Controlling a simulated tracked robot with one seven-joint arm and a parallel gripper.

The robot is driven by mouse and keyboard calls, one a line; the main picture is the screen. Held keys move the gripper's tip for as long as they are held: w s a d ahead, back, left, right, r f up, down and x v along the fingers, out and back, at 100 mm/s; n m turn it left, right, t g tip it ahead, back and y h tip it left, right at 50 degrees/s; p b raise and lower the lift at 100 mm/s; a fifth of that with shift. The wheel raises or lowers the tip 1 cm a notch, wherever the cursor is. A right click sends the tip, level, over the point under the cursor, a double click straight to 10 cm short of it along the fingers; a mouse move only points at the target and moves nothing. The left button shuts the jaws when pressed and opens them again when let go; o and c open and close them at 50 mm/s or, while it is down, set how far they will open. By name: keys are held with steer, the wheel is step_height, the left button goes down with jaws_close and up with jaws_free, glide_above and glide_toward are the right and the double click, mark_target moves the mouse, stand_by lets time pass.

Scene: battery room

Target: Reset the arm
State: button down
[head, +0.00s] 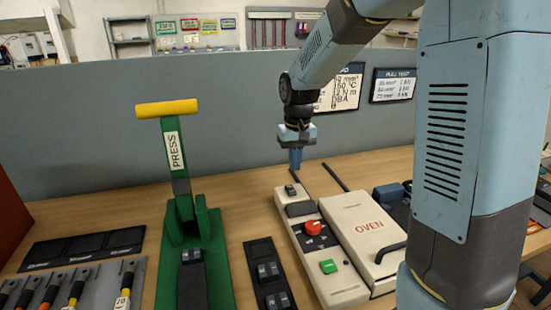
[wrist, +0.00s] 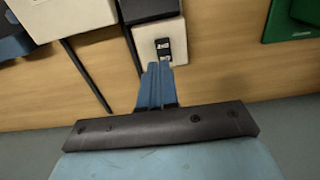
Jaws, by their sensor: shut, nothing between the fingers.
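My arm reaches over the wooden bench from the right side of the head view. My gripper (head: 295,158) points down above the back of the bench, behind the oven control box. Its blue fingers are together with nothing between them. In the wrist view my gripper (wrist: 157,68) shows the same closed blue fingers, overlapping in the picture the near edge of the pale control box with a small black switch (wrist: 163,48). Whether the fingertips touch anything is hard to tell; they appear apart from the box.
A green press (head: 190,240) with a yellow handle stands left. The control box (head: 315,245) has a red knob and green button; the white oven (head: 365,235) is beside it. A black holder (head: 268,275) and tool tray (head: 75,285) lie in front. A grey partition (head: 80,110) runs behind.

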steer(key=s+d+r+t, duration=0.1)
steer(key=s+d+r, duration=0.3)
steer(key=s, duration=0.4)
steer(key=s+d+r+m+t, duration=0.1)
steer(key=s+d+r, duration=0.3)
steer(key=s, duration=0.4)
steer(key=s+d+r+m+t, duration=0.1)
steer(key=s+d+r+t, duration=0.2)
steer(key=s, duration=0.5)
step_height(320, 180, up, 3)
steer(key=shift+d+f, duration=0.2)
steer(key=shift+d, duration=0.4)
steer(key=w+a+n+g, duration=0.1)
steer(key=w+a, duration=0.1)
steer(key=w, duration=0.5)
steer(key=w+a+g, duration=0.1)
steer(key=w+a, duration=0.2)
steer(key=w, duration=0.4)
steer(key=w+a+f+g, duration=0.1)
steer(key=w+a+f, duration=0.2)
steer(key=w, duration=0.4)
steer(key=w+a+f+n+g, duration=0.1)
steer(key=w+a+f+g, duration=0.1)
steer(key=w+a+f, duration=0.2)
steer(key=shift+w+a+f, duration=0.2)
steer(key=shift+w+a, duration=0.15)
steer(key=shift+w, duration=1.05)
